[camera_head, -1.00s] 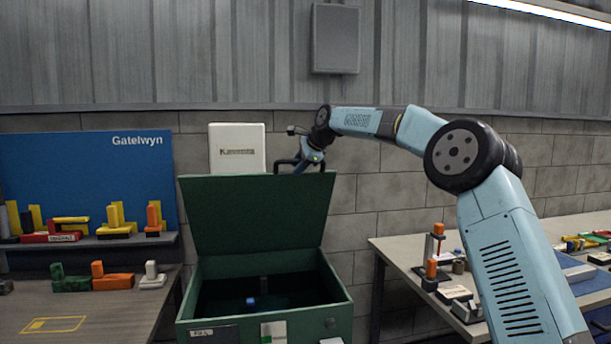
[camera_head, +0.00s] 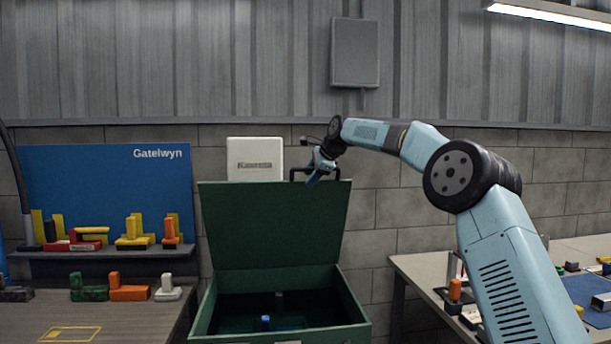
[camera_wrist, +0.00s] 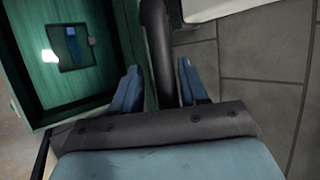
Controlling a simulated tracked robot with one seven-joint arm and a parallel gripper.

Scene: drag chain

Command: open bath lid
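The green bath (camera_head: 360,305) stands in the middle of the head view. Its lid (camera_head: 272,225) is raised and stands upright at the back, and the inside shows. A black handle (camera_head: 344,173) sits at the lid's top edge on the right. My gripper (camera_head: 317,174) is at this handle, above the lid's edge. In the wrist view my gripper's two blue fingers (camera_wrist: 158,80) are spread, and the dark handle bar (camera_wrist: 157,40) passes between them. A gap shows on both sides of the bar. The green bath interior (camera_wrist: 72,50) shows at the upper left.
A blue item (camera_head: 265,322) is inside the bath. A white box (camera_head: 255,157) is behind the lid, near my gripper. A left bench (camera_head: 30,318) with several coloured blocks and a right bench (camera_head: 420,268) with parts flank the bath. A brick wall (camera_head: 400,200) is close behind.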

